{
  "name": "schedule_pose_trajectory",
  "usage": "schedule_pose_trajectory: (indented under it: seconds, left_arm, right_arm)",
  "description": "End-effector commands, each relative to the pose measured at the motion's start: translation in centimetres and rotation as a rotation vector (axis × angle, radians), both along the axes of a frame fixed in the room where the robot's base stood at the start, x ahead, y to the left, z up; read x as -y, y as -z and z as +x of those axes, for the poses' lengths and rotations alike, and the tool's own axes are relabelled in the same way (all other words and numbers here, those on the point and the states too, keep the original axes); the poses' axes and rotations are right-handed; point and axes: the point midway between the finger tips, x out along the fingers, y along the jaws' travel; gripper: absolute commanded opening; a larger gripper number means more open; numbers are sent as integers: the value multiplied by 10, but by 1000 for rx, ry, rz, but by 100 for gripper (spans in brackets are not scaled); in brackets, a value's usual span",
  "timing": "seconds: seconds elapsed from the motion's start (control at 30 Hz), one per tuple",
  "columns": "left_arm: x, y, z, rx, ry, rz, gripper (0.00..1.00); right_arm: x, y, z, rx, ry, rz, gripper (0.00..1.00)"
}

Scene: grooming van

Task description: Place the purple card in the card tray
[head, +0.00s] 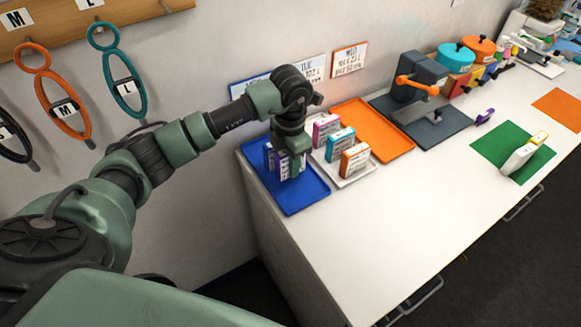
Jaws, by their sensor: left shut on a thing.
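My left gripper (290,158) points down over the blue tray (305,198) at the left end of the counter. It is shut on a purple-edged card with a white printed face (283,167), partly hidden by the fingers. Another dark purple card (268,155) shows just left of it, partly hidden. I cannot tell whether the held card touches the tray floor. Pink (326,128), teal (340,143) and orange (355,160) cards stand upright in a small white tray (347,182) to the right. My right gripper is not in view.
An orange tray (372,128) lies behind the white tray. A dark press-like stand (415,95) with an orange handle is farther right. A green mat (490,150) holds a white and yellow tool (525,152). The white counter's front middle is clear.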

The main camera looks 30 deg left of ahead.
Motion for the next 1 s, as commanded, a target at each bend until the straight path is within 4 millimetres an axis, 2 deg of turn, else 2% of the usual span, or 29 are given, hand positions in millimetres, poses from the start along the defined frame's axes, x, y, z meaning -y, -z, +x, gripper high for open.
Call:
schedule_pose_trajectory:
  seconds: [0.17,0.5,0.53,0.6,1.0]
  left_arm:
    - [0,23,-1,-3,-1,-1,0]
    - [0,29,0,0,0,0,0]
    - [0,28,0,0,0,0,26]
    - [0,27,0,0,0,0,45]
    - [0,21,0,-1,0,-1,45]
  right_arm:
    - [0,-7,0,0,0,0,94]
    - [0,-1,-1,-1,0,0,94]
    - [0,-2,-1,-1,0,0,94]
    - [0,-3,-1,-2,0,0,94]
    - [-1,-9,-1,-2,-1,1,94]
